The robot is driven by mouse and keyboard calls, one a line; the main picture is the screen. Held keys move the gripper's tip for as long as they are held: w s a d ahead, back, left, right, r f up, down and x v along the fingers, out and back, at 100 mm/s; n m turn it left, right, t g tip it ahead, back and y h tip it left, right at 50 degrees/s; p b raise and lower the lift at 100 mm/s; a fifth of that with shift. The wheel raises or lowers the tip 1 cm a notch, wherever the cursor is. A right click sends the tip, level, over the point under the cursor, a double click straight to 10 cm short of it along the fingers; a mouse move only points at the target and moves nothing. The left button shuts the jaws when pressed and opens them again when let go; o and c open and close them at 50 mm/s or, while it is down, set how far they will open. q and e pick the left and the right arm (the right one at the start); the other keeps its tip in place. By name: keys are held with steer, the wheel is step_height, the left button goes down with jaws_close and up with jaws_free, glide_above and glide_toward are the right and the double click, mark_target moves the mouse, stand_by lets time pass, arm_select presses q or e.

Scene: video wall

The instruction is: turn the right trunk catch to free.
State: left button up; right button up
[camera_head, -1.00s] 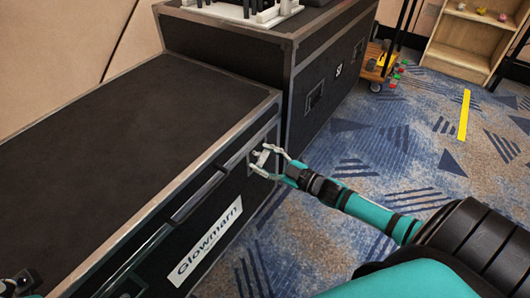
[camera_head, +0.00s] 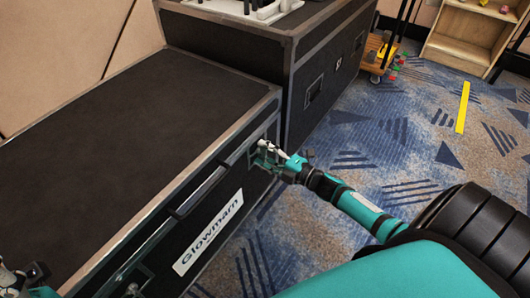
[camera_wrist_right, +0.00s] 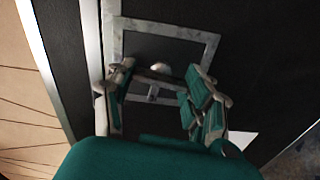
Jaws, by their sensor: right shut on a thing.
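The black trunk (camera_head: 120,120) has metal edges and a "Glowmarn" label (camera_head: 208,232) on its front. The right trunk catch (camera_wrist_right: 160,69) sits in a grey metal frame near the right end of that front. My right gripper (camera_head: 266,156) is at this catch, its fingers closed in on it from both sides. In the right wrist view the gripper (camera_wrist_right: 160,98) has one finger on each side of the catch. The fingers partly hide the catch, and I cannot tell its exact turn angle. Part of my left gripper (camera_head: 24,278) shows at the bottom left corner; its fingers are unclear.
A taller black case (camera_head: 305,60) stands just beyond the trunk's right end. A handle bar (camera_head: 203,190) runs along the trunk's front edge. Patterned carpet (camera_head: 400,150) lies clear to the right, with a yellow strip (camera_head: 463,108) and a wooden shelf (camera_head: 465,40) farther off.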

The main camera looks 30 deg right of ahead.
steer(key=shift+n, duration=0.6)
steer(key=shift+s+f+n, duration=0.1)
steer(key=shift+n, duration=0.2)
steer(key=o, duration=1.2)
steer(key=v, duration=1.2)
